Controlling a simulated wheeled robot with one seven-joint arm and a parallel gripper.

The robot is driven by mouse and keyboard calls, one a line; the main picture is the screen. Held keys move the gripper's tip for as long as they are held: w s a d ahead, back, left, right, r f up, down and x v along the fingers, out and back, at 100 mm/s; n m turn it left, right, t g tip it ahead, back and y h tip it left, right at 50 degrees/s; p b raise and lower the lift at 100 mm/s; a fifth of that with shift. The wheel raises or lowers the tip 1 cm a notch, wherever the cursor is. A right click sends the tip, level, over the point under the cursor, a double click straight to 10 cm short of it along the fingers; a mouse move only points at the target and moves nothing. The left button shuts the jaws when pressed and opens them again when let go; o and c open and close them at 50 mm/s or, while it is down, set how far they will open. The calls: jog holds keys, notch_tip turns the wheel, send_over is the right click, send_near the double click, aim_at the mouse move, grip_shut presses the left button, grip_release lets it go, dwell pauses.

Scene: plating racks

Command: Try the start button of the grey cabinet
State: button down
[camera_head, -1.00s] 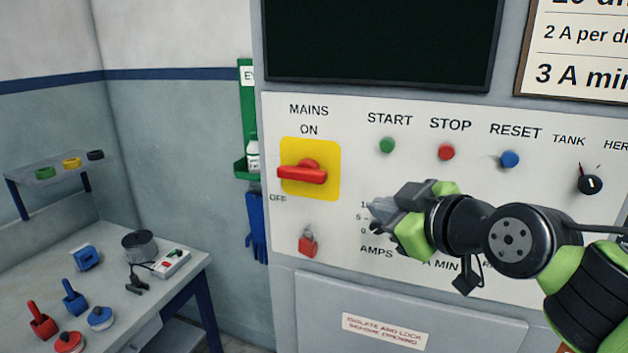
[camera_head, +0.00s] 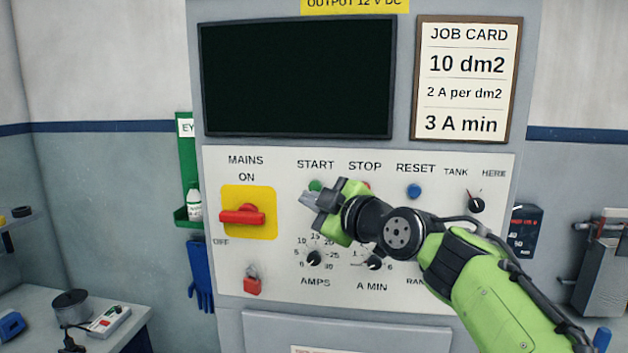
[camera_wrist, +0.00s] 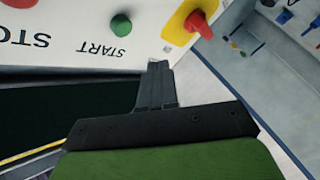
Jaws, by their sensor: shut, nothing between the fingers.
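The grey cabinet (camera_head: 203,322) faces me with a white control panel (camera_head: 222,285). Its green START button (camera_head: 315,185) shows just above my gripper (camera_head: 305,200) in the head view, partly covered by it. The wrist view shows the panel upside down, with the START button (camera_wrist: 121,25) whole and its label below it. My gripper (camera_wrist: 155,68) is shut and empty; its tips are beside the button, and I see no contact. The red STOP button is mostly hidden behind my gripper in the head view. The dark screen (camera_head: 295,78) shows nothing.
The red mains switch (camera_head: 242,215) lies level on its yellow plate, left of my gripper. A red padlock (camera_head: 252,285) hangs below it. The blue RESET button (camera_head: 414,191) and several knobs are close by. A bench (camera_head: 35,295) stands at left.

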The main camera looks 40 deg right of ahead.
aim_at(315, 187)
jog(key=w+d, duration=0.1)
jog(key=w+d+p, duration=0.1)
jog(key=d, duration=0.1)
jog(key=shift+w+d, duration=0.25)
jog(key=shift+w, duration=0.15)
dwell(1.7)
jog(key=shift+w+d, duration=0.25)
jog(key=shift+d, duration=0.1)
jog(key=shift+w+d, duration=0.25)
jog(key=shift+d, duration=0.1)
dwell(0.8)
jog(key=shift+s+a+b, duration=0.55)
jog(key=shift+a+b, duration=0.15)
jog(key=shift+b, duration=0.1)
